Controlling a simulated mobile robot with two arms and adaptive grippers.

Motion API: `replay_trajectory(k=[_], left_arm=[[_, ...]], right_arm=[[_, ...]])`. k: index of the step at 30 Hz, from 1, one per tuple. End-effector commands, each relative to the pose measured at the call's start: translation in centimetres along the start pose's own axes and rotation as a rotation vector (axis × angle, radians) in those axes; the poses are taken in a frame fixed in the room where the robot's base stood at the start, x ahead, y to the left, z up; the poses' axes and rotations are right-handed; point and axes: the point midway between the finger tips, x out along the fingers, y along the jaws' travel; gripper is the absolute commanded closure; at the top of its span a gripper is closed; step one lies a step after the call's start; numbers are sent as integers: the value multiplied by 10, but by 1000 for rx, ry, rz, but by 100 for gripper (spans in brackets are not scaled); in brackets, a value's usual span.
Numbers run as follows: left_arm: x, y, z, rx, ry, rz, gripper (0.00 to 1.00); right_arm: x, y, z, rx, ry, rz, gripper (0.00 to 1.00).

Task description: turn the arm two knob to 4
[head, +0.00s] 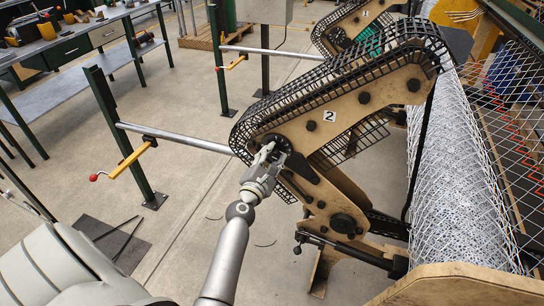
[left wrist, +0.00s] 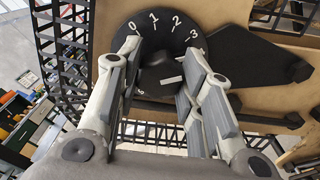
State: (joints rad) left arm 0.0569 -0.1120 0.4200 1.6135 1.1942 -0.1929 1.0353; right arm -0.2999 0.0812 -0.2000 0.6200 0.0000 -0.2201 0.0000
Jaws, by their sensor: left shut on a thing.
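The arm two (head: 330,110) is a tan arm marked 2 with a black mesh chain guard along its edge. Its black round dial (left wrist: 133,28) faces the left wrist view and shows white numbers 0, 1, 2 and 3. The black knob (left wrist: 160,72) sits at the dial's middle; its white mark points right, and the number there is hidden behind a finger. My left gripper (left wrist: 165,82) is shut on the knob, with one finger on each side of it. In the head view my left gripper (head: 264,158) reaches the dial (head: 284,143) at the arm's lower end.
A wire mesh roll (head: 455,170) stands to the right. A green post (head: 122,135) with a grey bar and an orange lever (head: 130,160) stands to the left. A workbench (head: 75,45) is at the back left.

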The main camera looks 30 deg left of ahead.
Motion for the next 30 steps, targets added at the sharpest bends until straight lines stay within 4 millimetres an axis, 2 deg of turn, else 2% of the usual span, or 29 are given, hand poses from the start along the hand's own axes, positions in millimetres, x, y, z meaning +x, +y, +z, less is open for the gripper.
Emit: replay_trajectory(k=[12, 13, 17, 18, 26, 30], left_arm=[[0, 0, -1, -7, 2, -1, 89], [0, 0, -1, -6, 2, -1, 63], [0, 0, -1, -6, 1, -1, 46], [0, 0, -1, -6, 1, -1, 44], [0, 0, 0, -6, 1, 0, 44], [-7, 0, 0, -6, 1, 0, 44]], right_arm=[[0, 0, 0, 0, 0, 0, 64], [0, 0, 0, 0, 0, 0, 64], [0, 0, 0, 0, 0, 0, 64], [0, 0, 0, 0, 0, 0, 64], [0, -2, 0, 1, 0, -2, 64], [0, -2, 0, 1, 0, -2, 64]])
